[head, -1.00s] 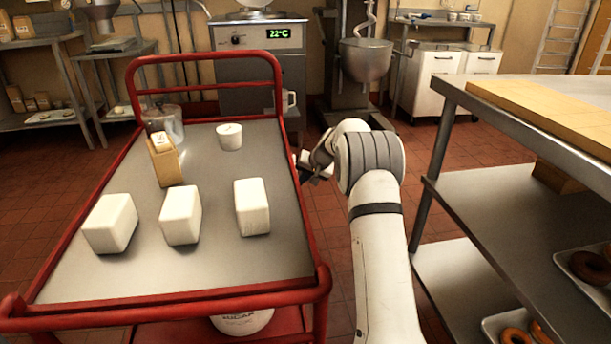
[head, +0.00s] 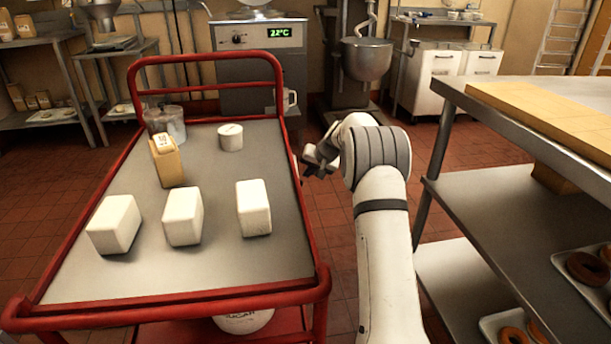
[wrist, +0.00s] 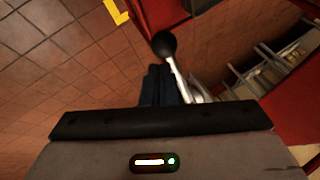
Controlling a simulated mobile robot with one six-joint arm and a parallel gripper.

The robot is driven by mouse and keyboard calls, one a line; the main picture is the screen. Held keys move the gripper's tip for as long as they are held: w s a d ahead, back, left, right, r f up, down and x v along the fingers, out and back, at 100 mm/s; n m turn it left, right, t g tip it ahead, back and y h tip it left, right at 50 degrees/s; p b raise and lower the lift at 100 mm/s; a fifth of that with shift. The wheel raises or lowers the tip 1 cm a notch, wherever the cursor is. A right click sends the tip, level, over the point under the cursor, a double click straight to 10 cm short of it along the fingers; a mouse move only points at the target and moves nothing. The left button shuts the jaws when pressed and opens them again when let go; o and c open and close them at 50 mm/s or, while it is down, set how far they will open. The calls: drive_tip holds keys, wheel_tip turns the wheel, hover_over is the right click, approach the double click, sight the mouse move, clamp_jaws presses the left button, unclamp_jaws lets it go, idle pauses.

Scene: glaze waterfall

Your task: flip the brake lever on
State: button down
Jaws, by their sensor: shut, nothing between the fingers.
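The brake lever (wrist: 173,67) is a silver rod with a round black knob; it shows in the wrist view, just above and to the right of my fingertips. My gripper (wrist: 160,68) is shut and empty, its dark fingers close beside the rod on its left, below the knob. I cannot tell whether they touch it. In the head view my gripper (head: 312,163) is just outside the right side of the red cart (head: 313,232). The lever cannot be made out clearly there.
The cart top carries several white blocks (head: 254,208), a tan carton (head: 167,163), a white tub (head: 230,137) and a clear container (head: 166,124). A metal shelf table (head: 480,207) stands right of my arm. A yellow marking (wrist: 117,12) shows in the wrist view.

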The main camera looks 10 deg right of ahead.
drive_tip(key=s+d+r+p, duration=0.1)
drive_tip(key=s+d+r, duration=0.2)
drive_tip(key=s+r, duration=0.2)
drive_tip(key=s, duration=0.3)
drive_tip(key=shift+s+r+p, duration=0.15)
drive_tip(key=shift+r+p, duration=0.15)
drive_tip(key=shift+r, duration=0.1)
drive_tip(key=s+a+r+n+g+h+p, duration=0.1)
drive_tip(key=s+a+r+p, duration=0.4)
drive_tip(key=s+r+p, duration=0.55)
drive_tip(key=s+a+r+n+g+p, duration=0.1)
drive_tip(key=s+a+r+p, duration=0.35)
drive_tip(key=s+r, duration=0.6)
drive_tip(key=s+a+r+n+h+p, duration=0.1)
drive_tip(key=s+r+p, duration=0.6)
drive_tip(key=s, duration=0.3)
drive_tip(key=s+r+g+h+p, duration=0.1)
drive_tip(key=s+r+p, duration=0.7)
drive_tip(key=s, duration=0.3)
drive_tip(key=shift+s+a+n+g+h, duration=0.15)
drive_tip(key=shift+a+n+g+h, duration=0.15)
drive_tip(key=shift+a+n, duration=0.1)
